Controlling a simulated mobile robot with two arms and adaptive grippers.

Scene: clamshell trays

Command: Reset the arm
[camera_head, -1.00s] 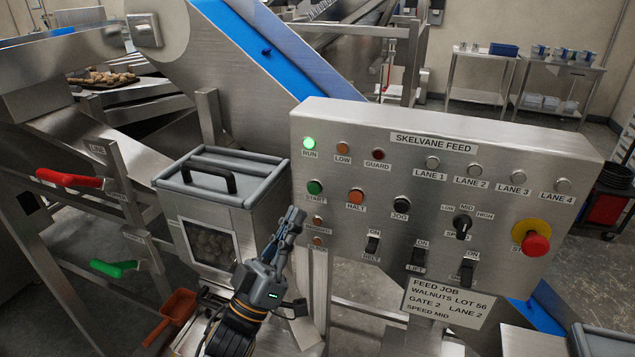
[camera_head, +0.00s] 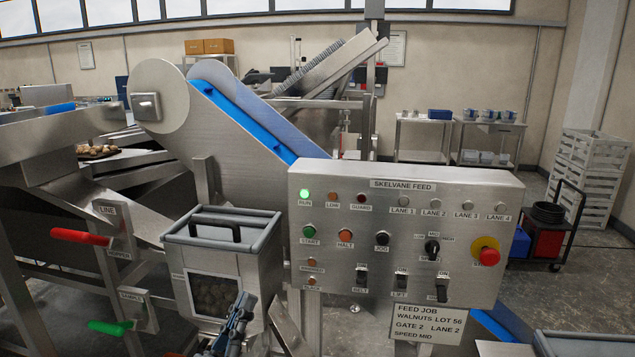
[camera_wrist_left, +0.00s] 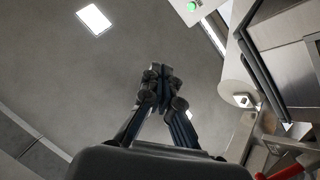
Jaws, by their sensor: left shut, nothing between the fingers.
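My left gripper (camera_head: 240,312) shows at the bottom of the head view, in front of the metal hopper box and left of the control panel. It also shows in the left wrist view (camera_wrist_left: 162,72), with its fingertips together and nothing between them. It points upward there, with the ceiling behind it. The control panel (camera_head: 450,188), marked SKELVANE FEED, stands to the right of the gripper, and its green RUN lamp (camera_head: 305,194) is lit. My right gripper is not in the head view.
The hopper box (camera_head: 262,268) has a black lid handle and a window showing walnuts. A red handle (camera_head: 80,237) and a green handle (camera_head: 110,327) stick out at left. A blue conveyor (camera_head: 240,118) rises behind. A cart (camera_head: 548,235) and crates stand on the floor at far right.

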